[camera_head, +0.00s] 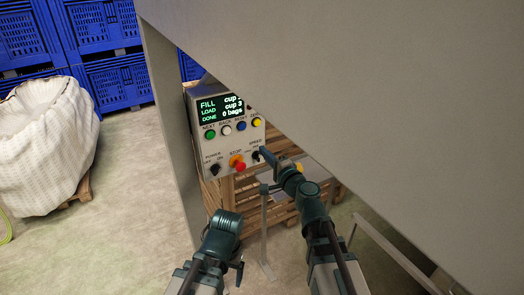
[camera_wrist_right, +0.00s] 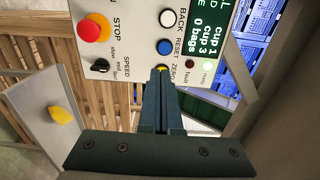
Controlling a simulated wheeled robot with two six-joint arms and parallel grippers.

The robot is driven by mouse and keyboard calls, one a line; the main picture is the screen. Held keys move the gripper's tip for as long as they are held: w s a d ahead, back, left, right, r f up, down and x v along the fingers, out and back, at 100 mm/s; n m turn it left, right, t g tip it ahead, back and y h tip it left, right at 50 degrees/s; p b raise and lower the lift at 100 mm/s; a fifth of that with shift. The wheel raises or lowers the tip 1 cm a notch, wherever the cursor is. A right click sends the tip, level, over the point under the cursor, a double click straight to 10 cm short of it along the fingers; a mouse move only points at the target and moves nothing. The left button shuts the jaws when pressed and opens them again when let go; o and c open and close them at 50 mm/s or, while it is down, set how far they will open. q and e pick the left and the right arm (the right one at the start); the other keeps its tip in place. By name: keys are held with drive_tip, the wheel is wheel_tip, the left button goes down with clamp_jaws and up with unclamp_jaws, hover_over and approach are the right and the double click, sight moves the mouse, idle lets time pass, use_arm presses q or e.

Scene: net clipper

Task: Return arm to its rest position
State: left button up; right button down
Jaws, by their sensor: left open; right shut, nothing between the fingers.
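The grey control box (camera_head: 226,130) hangs in the middle of the head view, with a lit screen, coloured buttons and knobs. My right arm reaches up toward it. My right gripper (camera_head: 264,154) is shut and empty, its tip by the SPEED knob (camera_head: 257,156) in this view. In the right wrist view the closed fingers (camera_wrist_right: 161,75) point at the panel and overlap the yellow ZERO button (camera_wrist_right: 163,68); I cannot tell whether they touch. My left gripper (camera_head: 239,272) is low in the head view, apart from the box, open and partly hidden by its own wrist.
A large grey metal panel (camera_head: 370,90) slopes over the upper right, close to my right arm. Wooden crating (camera_head: 221,192) stands behind the box. A white bulk bag (camera_head: 42,145) and blue crates (camera_head: 95,30) are at left. Open floor (camera_head: 120,220) lies left of my arms.

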idle(0.4)
drive_tip(key=s+a+f+n+g, duration=0.4)
drive_tip(key=s+f+n+g, duration=0.55)
drive_tip(key=f, duration=0.35)
drive_tip(key=s+d+f+n+g+h, duration=0.4)
drive_tip(key=s+d+f+g+h, duration=0.35)
drive_tip(key=s+d, duration=0.5)
drive_tip(key=s+a+f+n+h, duration=0.1)
drive_tip(key=s+a+n, duration=0.2)
drive_tip(key=a, duration=0.7)
drive_tip(key=shift+s+a+f, duration=0.2)
drive_tip(key=shift+s+f, duration=0.05)
drive_tip(key=shift+s, duration=1)
drive_tip(key=shift+n, duration=0.25)
